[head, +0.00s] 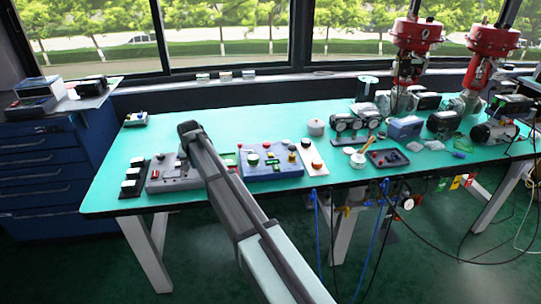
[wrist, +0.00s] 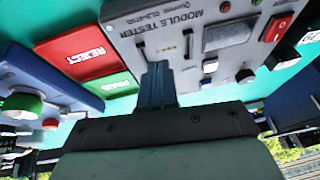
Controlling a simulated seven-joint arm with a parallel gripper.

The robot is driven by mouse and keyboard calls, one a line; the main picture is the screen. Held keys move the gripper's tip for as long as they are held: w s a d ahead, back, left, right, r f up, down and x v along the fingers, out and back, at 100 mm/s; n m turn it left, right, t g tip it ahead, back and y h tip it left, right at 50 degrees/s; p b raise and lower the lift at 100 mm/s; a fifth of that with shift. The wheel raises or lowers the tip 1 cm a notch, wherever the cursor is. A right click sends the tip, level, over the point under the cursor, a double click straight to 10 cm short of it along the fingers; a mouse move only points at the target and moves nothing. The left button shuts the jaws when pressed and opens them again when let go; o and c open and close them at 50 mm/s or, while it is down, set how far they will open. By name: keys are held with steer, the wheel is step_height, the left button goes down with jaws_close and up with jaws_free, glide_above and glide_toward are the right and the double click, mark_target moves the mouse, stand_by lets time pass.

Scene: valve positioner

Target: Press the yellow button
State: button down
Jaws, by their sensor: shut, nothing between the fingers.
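In the head view, a small yellow button (head: 292,157) appears on the right part of the blue control box (head: 284,171); it is too small to make out well. My gripper (wrist: 158,68) is shut and empty in the wrist view. Its fingertips overlap the lower edge of the grey module tester (wrist: 192,20); I cannot tell whether they touch it. The tester also shows in the head view (head: 160,184), left of my arm. The blue box shows only partly at the left of the wrist view (wrist: 50,85), with a green knob (wrist: 22,104); no yellow button is clear there.
A red and green REJECT/PASS panel (wrist: 85,55) lies between tester and blue box. Black switches (head: 131,178) stand left, a white button panel (head: 309,155) right. A small box (head: 136,119) sits at the back left. The green tabletop (head: 240,120) is clear behind these.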

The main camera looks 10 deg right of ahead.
steer(key=w+d+r+t+h, duration=0.1)
steer(key=w+d+r+h, duration=0.15)
steer(key=d, duration=0.55)
steer(key=w+d+r+h, duration=0.1)
steer(key=w+d+h, duration=0.15)
steer(key=d, duration=0.55)
step_height(320, 180, up, 5)
steer(key=h, duration=0.3)
glide_above(269, 155)
steer(key=shift+f, duration=0.15)
steer(key=shift+t, duration=0.3)
steer(key=shift+f, duration=4.45)
steer(key=shift+f, duration=0.15)
steer(key=shift+a+f, duration=0.1)
steer(key=shift+f, duration=0.15)
steer(key=shift+f, duration=0.4)
steer(key=shift+r, duration=0.85)
